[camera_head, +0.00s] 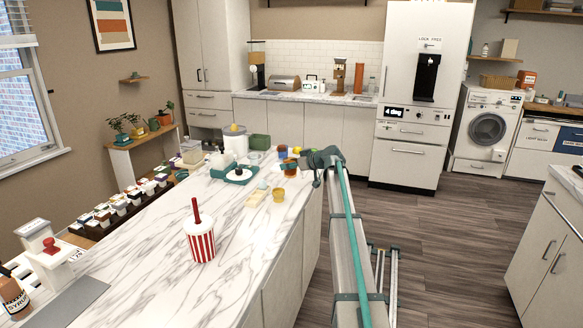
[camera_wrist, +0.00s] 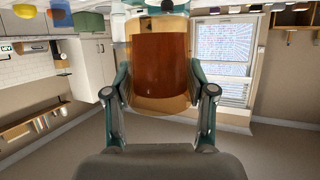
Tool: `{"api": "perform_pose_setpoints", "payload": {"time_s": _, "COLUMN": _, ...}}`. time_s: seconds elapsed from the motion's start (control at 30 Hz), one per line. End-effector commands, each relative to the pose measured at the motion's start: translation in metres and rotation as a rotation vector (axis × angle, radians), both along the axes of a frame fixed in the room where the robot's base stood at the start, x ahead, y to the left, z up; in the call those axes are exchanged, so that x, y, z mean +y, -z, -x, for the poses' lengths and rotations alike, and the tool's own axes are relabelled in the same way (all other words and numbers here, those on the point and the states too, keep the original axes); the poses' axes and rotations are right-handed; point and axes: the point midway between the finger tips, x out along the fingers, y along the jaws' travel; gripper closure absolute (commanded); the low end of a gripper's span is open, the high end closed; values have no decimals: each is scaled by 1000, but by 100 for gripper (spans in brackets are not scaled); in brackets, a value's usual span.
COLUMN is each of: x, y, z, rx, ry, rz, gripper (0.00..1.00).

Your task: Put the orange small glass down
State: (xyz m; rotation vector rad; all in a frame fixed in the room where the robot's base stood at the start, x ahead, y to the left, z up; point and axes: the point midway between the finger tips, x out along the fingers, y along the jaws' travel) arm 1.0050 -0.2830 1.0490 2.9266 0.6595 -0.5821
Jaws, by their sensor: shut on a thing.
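The orange small glass (camera_wrist: 160,100) fills the middle of the wrist view, see-through amber with a darker red-brown part inside. My gripper (camera_wrist: 160,88) is shut on it, with one finger on each side. In the head view my gripper (camera_head: 305,163) is over the far right part of the marble island counter (camera_head: 150,235). The glass (camera_head: 290,166) shows there small, at the gripper's tip. I cannot tell whether its base touches the counter.
A yellow cup (camera_head: 278,195) stands nearer than the gripper, and a blue cup (camera_head: 282,151) just beyond it. A teal tray (camera_head: 222,172) lies to the left. A red-striped cup with a straw (camera_head: 200,241) stands nearer. Bare marble lies around the striped cup.

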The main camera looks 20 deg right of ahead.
Motion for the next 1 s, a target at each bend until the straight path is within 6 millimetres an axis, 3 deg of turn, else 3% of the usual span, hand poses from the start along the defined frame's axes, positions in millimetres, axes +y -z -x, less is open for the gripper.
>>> {"api": "perform_pose_setpoints", "payload": {"time_s": 0.03, "x": -5, "y": 2, "z": -14, "rx": 2, "ry": 0, "rz": -2, "gripper": 90}}
{"api": "perform_pose_setpoints", "payload": {"time_s": 0.2, "x": -16, "y": 16, "z": -44, "rx": 2, "ry": 0, "rz": -2, "gripper": 90}}
{"api": "perform_pose_setpoints", "payload": {"time_s": 0.4, "x": -24, "y": 45, "z": -68, "rx": 2, "ry": -1, "rz": -2, "gripper": 90}}
{"api": "perform_pose_setpoints", "payload": {"time_s": 0.6, "x": -29, "y": 65, "z": -83, "rx": 0, "ry": -1, "rz": -2, "gripper": 90}}
{"api": "perform_pose_setpoints", "payload": {"time_s": 1.0, "x": -33, "y": 85, "z": -94, "rx": 2, "ry": 0, "rz": -2, "gripper": 90}}
